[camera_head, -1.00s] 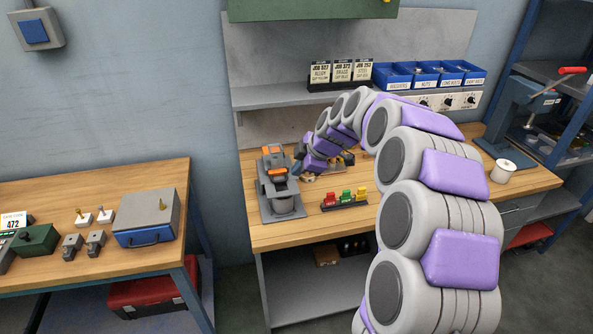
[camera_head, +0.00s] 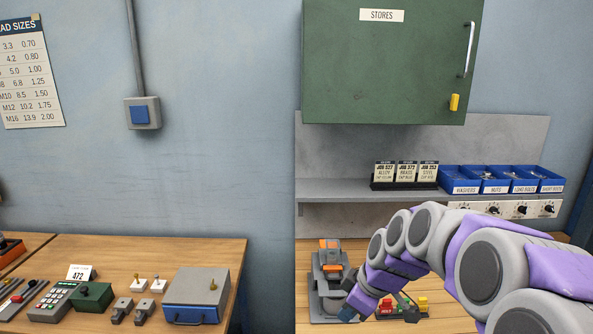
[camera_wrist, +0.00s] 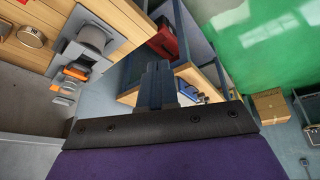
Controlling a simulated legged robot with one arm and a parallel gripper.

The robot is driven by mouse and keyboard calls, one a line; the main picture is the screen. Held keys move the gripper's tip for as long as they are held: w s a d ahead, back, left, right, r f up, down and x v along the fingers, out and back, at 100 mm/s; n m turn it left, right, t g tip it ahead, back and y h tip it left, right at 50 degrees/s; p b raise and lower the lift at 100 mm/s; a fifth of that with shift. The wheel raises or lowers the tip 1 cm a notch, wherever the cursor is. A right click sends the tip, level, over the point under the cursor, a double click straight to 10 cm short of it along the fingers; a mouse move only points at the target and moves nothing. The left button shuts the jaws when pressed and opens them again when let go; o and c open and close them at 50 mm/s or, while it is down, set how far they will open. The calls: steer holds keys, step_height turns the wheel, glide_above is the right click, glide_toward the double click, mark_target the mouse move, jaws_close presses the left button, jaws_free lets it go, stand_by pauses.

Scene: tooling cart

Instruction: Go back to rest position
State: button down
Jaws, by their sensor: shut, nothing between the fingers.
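My arm (camera_head: 480,260), in grey and purple segments, curves in from the lower right of the head view over the right workbench. My gripper (camera_head: 352,308) is at its far end, low in front of the grey device with orange parts (camera_head: 330,262), and looks small and partly cut by my arm links. In the wrist view my gripper (camera_wrist: 158,78) has its dark blue fingers together with nothing between them. The same grey and orange device (camera_wrist: 75,75) lies to their left there, apart from them.
The left bench (camera_head: 140,255) holds a grey box with a blue drawer (camera_head: 196,297). A green STORES cabinet (camera_head: 385,60) hangs above the right bench. Blue bins (camera_head: 500,180) stand on its shelf. The wrist view shows a red toolbox (camera_wrist: 163,38) and a cardboard box (camera_wrist: 270,104).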

steer(key=s+d+f+m+g+h, duration=0.1)
steer(key=s+m, duration=0.5)
steer(key=s, duration=1)
steer(key=s+d+f+m+g+h, duration=0.2)
steer(key=s+m, duration=0.4)
steer(key=s, duration=1)
steer(key=shift+s+f+g+h, duration=0.25)
steer(key=shift+f+g, duration=0.2)
steer(key=shift+g, duration=0.35)
